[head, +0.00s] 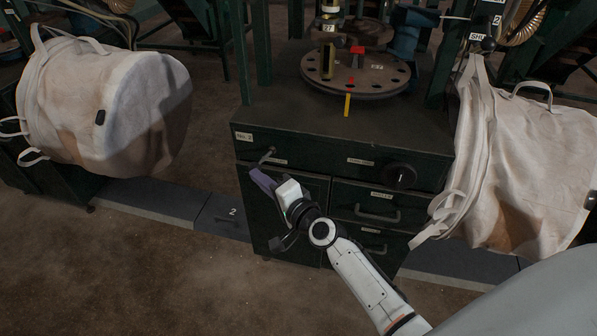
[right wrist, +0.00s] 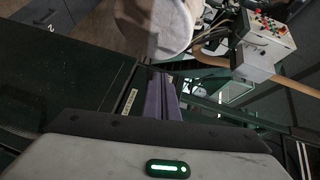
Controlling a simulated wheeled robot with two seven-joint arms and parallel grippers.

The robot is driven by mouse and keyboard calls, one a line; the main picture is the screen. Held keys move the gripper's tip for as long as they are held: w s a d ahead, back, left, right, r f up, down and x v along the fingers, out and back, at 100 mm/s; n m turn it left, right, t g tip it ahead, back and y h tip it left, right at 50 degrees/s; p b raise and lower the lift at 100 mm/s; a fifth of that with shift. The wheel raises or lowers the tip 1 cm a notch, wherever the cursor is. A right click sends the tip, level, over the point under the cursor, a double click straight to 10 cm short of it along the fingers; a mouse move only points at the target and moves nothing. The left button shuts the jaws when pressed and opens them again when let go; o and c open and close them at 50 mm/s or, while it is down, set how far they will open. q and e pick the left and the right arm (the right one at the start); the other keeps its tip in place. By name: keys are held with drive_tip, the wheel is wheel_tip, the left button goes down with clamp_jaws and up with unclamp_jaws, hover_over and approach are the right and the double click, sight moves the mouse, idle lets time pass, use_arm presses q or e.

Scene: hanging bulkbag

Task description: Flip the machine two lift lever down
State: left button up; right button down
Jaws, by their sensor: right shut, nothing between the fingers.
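The dark green cabinet (head: 300,138) carries a "No. 2" label (head: 243,136) at its upper left. A small metal lever (head: 267,155) sits on its front below that label, its tip angled up and right, beside a small label too small to read. My right gripper (head: 262,181), with purple fingers, is just below the lever in the head view. It is shut and empty; I cannot tell whether it touches the lever. In the right wrist view the purple fingers (right wrist: 162,98) lie together near the cabinet edge, and the lever cannot be made out. My left gripper is not in view.
A black knob (head: 400,176) and drawers with handles (head: 377,214) are on the cabinet's right half. White bulk bags hang at left (head: 120,110) and right (head: 535,160). A round perforated plate (head: 355,75) is on top. Open floor lies in front.

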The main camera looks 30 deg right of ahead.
drive_tip(key=shift+w+a, duration=1.05)
drive_tip(key=p+v, duration=0.1)
drive_tip(key=v, duration=0.9)
drive_tip(key=shift+s+p, duration=0.15)
drive_tip(key=shift+p, duration=0.15)
